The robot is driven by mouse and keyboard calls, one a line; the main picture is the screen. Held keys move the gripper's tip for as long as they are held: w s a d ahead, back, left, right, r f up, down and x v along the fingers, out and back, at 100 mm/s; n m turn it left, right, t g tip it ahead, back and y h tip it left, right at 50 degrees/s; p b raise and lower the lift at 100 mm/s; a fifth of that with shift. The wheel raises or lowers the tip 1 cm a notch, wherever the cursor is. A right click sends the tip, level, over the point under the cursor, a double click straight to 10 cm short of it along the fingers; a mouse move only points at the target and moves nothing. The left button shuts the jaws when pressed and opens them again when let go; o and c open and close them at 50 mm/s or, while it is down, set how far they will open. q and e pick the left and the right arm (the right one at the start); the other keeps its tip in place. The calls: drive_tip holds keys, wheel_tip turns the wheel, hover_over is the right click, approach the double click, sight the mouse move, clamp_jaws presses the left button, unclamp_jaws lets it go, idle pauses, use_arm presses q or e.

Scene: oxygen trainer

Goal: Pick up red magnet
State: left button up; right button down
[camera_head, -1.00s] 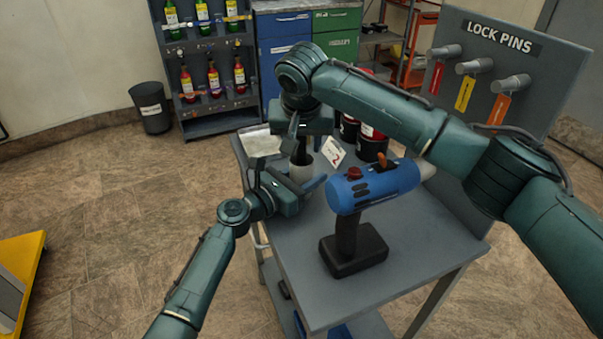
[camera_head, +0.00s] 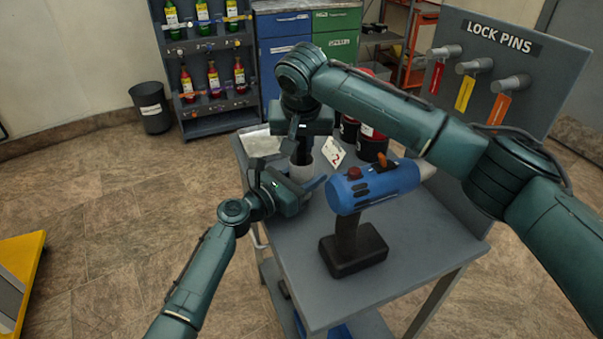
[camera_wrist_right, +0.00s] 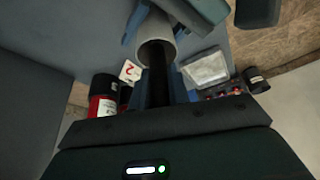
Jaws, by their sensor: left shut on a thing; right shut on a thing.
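I cannot pick out a red magnet for certain in either view. My right gripper (camera_head: 302,150) points down over the table and is shut on a black rod (camera_wrist_right: 158,86). The rod's far end lies at the mouth of a pale grey cylinder (camera_wrist_right: 157,28); I cannot tell how far inside it is. The cylinder also shows in the head view (camera_head: 301,172), below the right gripper. My left gripper (camera_head: 304,181) is shut on this cylinder from the near side, its blue fingers beside it. The right gripper and wrist partly hide the rod in the head view.
A blue drill-like tool (camera_head: 375,187) stands on the grey table (camera_head: 420,235). Red and black cans (camera_head: 372,146) and a white card marked 2 (camera_head: 333,152) stand behind. A clear tray (camera_head: 260,142) lies back left. The LOCK PINS board (camera_head: 500,75) rises at right.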

wheel_tip(320, 180, up, 18)
idle(0.6)
use_arm(q)
drive_tip(key=o, duration=1)
drive_tip(key=shift+o, duration=0.2)
